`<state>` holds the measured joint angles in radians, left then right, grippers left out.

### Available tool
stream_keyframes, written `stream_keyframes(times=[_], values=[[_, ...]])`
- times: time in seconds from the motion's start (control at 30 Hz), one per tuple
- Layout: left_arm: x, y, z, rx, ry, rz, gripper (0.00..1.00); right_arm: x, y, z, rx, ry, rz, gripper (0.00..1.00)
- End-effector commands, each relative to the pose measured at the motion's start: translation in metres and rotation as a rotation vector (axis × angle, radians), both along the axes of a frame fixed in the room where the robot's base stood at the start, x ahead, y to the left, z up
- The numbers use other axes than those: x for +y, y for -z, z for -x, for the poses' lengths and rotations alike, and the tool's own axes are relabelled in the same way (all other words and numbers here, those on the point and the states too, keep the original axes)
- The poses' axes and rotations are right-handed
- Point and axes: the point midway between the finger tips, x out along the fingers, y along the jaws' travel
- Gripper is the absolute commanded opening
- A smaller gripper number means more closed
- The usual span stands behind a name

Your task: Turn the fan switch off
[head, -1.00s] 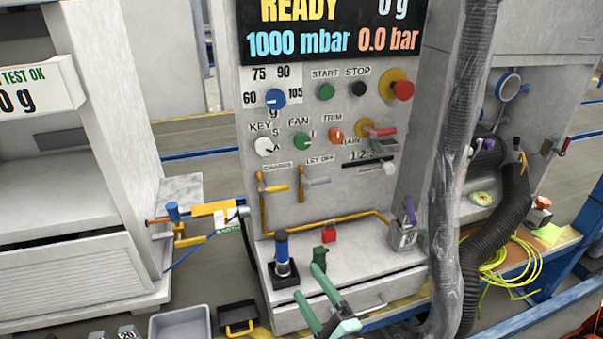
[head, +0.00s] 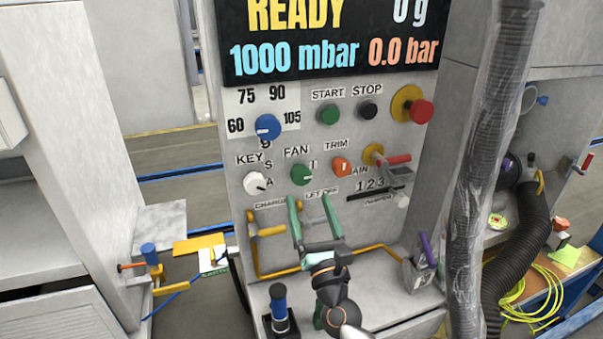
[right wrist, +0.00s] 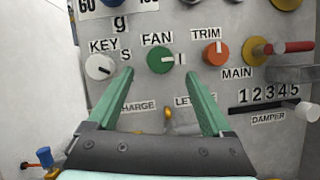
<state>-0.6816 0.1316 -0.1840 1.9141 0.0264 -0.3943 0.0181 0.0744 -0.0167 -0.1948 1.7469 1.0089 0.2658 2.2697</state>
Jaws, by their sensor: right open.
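The fan switch (head: 302,173) is a green round knob with a pale pointer, below the FAN label on the grey panel. In the right wrist view the fan switch (right wrist: 161,60) lies just beyond and between the fingertips, its pointer toward the right. My right gripper (head: 309,200) is open and empty, its green fingers pointing up at the panel just below the knob. It also shows in the right wrist view (right wrist: 161,75), with a finger to each side of the knob. It does not appear to touch the knob. My left gripper is not in view.
The white key switch (head: 256,183) is left of the fan knob and the orange trim knob (head: 341,166) is right. A red-handled main valve (head: 392,160) sticks out farther right. Yellow levers (head: 265,231) are below. A thick hose (head: 482,170) hangs at the right.

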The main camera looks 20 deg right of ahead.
Motion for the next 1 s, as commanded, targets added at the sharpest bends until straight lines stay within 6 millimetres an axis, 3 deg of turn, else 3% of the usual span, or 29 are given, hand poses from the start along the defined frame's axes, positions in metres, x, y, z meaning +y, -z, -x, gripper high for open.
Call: stream_keyframes(times=[0.2, 0.4, 0.83, 1.0], values=[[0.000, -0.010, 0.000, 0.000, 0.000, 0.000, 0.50, -0.001, -0.018, -0.039, -0.002, 0.000, 0.002, 0.84], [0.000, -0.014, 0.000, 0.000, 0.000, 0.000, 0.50, -0.003, -0.025, -0.061, 0.000, 0.000, 0.003, 0.84], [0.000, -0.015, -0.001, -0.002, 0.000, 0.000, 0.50, -0.003, -0.027, -0.069, 0.001, 0.000, 0.003, 0.84], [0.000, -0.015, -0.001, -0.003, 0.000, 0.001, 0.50, -0.003, -0.027, -0.068, 0.001, 0.000, 0.003, 0.66]])
